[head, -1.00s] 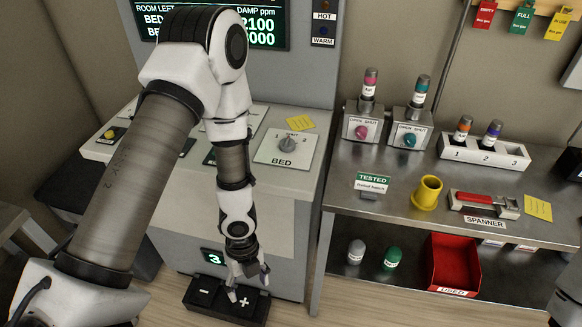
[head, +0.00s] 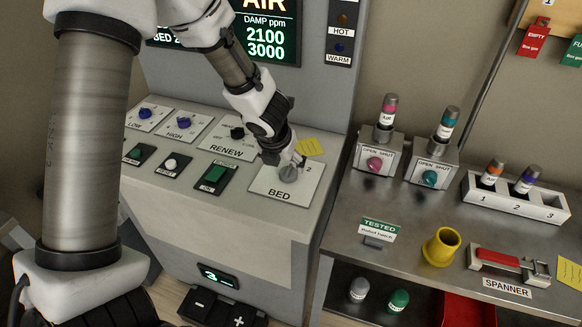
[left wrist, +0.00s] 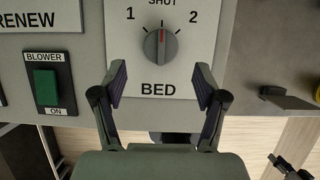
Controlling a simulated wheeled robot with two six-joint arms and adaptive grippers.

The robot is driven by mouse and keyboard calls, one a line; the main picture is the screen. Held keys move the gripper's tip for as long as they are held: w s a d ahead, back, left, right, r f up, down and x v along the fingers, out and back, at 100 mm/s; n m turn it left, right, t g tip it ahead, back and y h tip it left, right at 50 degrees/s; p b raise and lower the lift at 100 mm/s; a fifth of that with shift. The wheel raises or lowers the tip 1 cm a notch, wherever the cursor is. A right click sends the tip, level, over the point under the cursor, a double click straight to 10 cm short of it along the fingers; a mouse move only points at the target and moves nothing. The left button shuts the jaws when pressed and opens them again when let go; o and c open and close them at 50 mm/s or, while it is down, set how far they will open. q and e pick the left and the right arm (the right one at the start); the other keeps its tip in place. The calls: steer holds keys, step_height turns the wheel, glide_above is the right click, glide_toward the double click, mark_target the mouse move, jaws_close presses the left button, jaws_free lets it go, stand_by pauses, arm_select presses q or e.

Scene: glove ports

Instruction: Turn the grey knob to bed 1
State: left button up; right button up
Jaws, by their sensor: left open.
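The grey knob (left wrist: 160,46) sits on the white BED plate (left wrist: 180,82) between the marks 1 and 2. Its red pointer line points straight up to SHUT in the left wrist view. In the head view the knob (head: 289,173) is partly covered by my left gripper (head: 297,162), which is over the plate. In the left wrist view the left gripper (left wrist: 160,85) is open and empty. Its two fingers lie below and to either side of the knob, apart from it.
The green BLOWER switch (left wrist: 47,87) is left of the BED plate. The RENEW knob (head: 237,133) and blue knobs stand further left on the panel. A metal bench (head: 400,215) with bottles and a yellow cup (head: 441,246) is at the right.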

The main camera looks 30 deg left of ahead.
mark_target(287, 172)
arm_select(q)
steer(key=f, duration=0.1)
steer(key=f+b, duration=0.1)
steer(key=f, duration=0.1)
steer(key=shift+w+a+f, duration=0.15)
steer(key=shift+a, duration=0.05)
steer(key=shift+w+f, duration=0.95)
steer(key=shift+w, duration=0.25)
steer(key=shift+s+r, duration=0.2)
steer(key=shift+s, duration=0.05)
steer(key=shift+s+r, duration=0.15)
steer(key=shift+s, duration=0.1)
steer(key=c, duration=1.2)
steer(key=shift+o, duration=0.2)
arm_select(e)
steer(key=shift+f, duration=0.9)
